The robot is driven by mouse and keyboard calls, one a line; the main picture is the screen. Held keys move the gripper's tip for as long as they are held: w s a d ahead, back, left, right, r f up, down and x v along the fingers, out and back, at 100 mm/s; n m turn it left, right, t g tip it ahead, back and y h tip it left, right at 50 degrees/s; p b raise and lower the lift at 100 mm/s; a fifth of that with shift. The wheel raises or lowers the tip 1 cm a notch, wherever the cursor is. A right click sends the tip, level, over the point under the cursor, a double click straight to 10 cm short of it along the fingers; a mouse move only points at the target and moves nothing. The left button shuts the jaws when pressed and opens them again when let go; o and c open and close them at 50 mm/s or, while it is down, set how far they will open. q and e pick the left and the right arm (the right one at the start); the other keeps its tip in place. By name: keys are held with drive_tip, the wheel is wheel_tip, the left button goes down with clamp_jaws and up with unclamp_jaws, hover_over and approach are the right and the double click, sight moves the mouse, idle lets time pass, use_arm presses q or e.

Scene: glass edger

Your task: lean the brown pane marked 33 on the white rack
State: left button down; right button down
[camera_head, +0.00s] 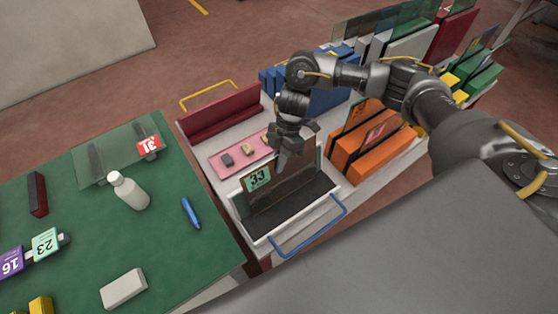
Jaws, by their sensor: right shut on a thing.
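The brown pane marked 33 (290,186) is upright, its green 33 label at its upper left corner. My right gripper (285,160) is shut on its top edge from above. The pane stands in or just over a dark-bottomed tray with a pale rim (258,241); I cannot tell whether its lower edge touches. A white rack (412,43) is at the back right, with greenish panes leaning at it. My left gripper is not in view.
An orange rack (378,158) with panes is close right of the tray; blue (327,98), red (220,112) and green (484,80) racks stand around. A pink mat (232,165) holds small blocks. The green table (160,240) at left carries a bottle (128,190) and a pane marked 31 (110,155).

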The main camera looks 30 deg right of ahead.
drive_tip(key=shift+f, duration=0.3)
idle(0.6)
drive_tip(key=c, duration=1.5)
unclamp_jaws()
drive_tip(key=shift+f, duration=0.1)
drive_tip(key=b+v, duration=0.1)
drive_tip(key=v, duration=1)
drive_tip(key=shift+s+a+b, duration=0.1)
drive_tip(key=shift+b, duration=0.25)
